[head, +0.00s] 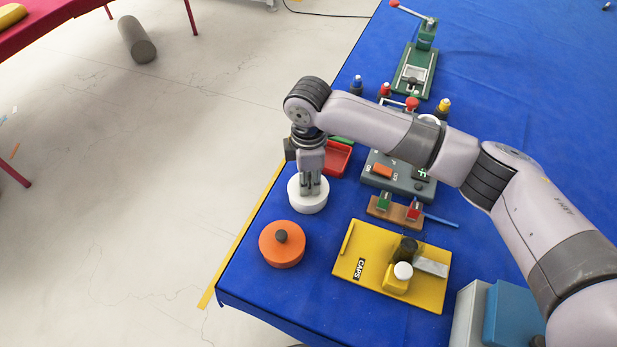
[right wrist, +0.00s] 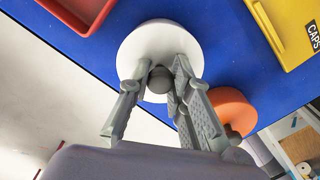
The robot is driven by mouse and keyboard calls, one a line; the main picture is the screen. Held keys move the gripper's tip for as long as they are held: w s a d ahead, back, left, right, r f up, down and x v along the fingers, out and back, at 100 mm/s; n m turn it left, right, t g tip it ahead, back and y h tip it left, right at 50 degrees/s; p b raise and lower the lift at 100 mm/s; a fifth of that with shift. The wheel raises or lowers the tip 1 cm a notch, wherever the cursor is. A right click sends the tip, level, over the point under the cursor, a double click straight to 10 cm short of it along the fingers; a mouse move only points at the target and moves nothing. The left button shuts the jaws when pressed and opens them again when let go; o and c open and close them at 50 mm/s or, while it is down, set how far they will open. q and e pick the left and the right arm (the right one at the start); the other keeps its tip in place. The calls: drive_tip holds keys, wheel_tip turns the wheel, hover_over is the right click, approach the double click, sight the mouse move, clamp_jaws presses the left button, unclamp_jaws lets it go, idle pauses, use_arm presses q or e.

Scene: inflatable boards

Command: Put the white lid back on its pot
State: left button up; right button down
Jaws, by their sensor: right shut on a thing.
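The white lid (head: 297,203) is a round white disc at the left edge of the blue table. It also shows in the right wrist view (right wrist: 150,38), with a grey knob (right wrist: 160,80) in its middle. My right gripper (head: 311,190) points down over it, its fingers closed around the knob. I cannot tell whether the white disc rests on a white pot or on the table. An orange pot (head: 272,253) with an orange top and dark knob stands just in front of it, apart from it. My left gripper is not in view.
A red tray (head: 338,160) lies behind the white lid. A yellow board (head: 345,270) marked CAPS lies right of the orange pot. A grey switch box (head: 375,182) and a small wooden block with clips (head: 392,210) stand to the right. The table edge is close on the left.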

drive_tip(key=shift+p, duration=0.5)
idle(0.6)
drive_tip(key=c, duration=1.4)
unclamp_jaws()
drive_tip(key=shift+o, duration=0.5)
drive_tip(key=o, duration=0.4)
drive_tip(key=shift+r, duration=0.1)
drive_tip(key=shift+r+p, duration=3.5)
drive_tip(key=shift+p, duration=0.3)
drive_tip(key=shift+f, duration=0.1)
